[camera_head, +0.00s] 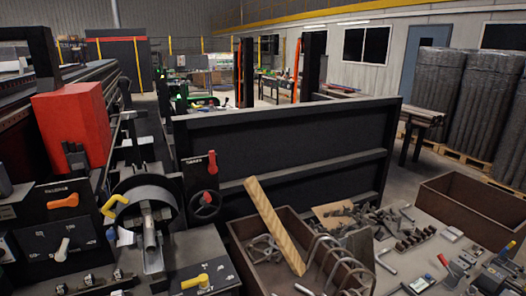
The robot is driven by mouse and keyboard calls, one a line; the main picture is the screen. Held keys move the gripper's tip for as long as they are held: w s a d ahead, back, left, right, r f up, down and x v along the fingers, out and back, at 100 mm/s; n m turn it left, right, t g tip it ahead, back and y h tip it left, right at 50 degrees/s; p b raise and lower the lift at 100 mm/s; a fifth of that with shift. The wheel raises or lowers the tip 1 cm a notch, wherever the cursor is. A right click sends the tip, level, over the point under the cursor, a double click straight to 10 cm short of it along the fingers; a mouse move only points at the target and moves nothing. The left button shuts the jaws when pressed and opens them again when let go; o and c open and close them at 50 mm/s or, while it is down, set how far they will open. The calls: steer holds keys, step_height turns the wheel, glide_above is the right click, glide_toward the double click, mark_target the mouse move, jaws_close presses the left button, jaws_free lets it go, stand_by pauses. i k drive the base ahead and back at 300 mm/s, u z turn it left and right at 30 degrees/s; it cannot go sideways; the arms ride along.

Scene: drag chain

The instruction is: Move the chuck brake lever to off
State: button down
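I cannot read the labels, so I cannot tell which lever is the chuck brake lever. An orange lever (62,201) lies nearly level on a dark panel at the left. Below it, a pale lever (62,250) sits on a marked dial plate. A yellow bent lever (112,206) is beside the round dark housing (133,188). A red lever (212,162) points up on a black panel, above a red-marked round knob (206,204). A yellow-handled lever (197,281) is on a marked plate at the bottom. I do not make out my gripper.
A red block-shaped cover (72,128) stands on the machine at the left. A large dark panel (280,145) rises behind the controls. A brown bin (243,236) holds a wooden bar (274,225) and metal parts. A bench (435,235) with loose tools is at the right.

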mark_target(213, 169)
steer(key=u, duration=0.1)
steer(key=i, duration=1.2)
steer(key=u, duration=0.65)
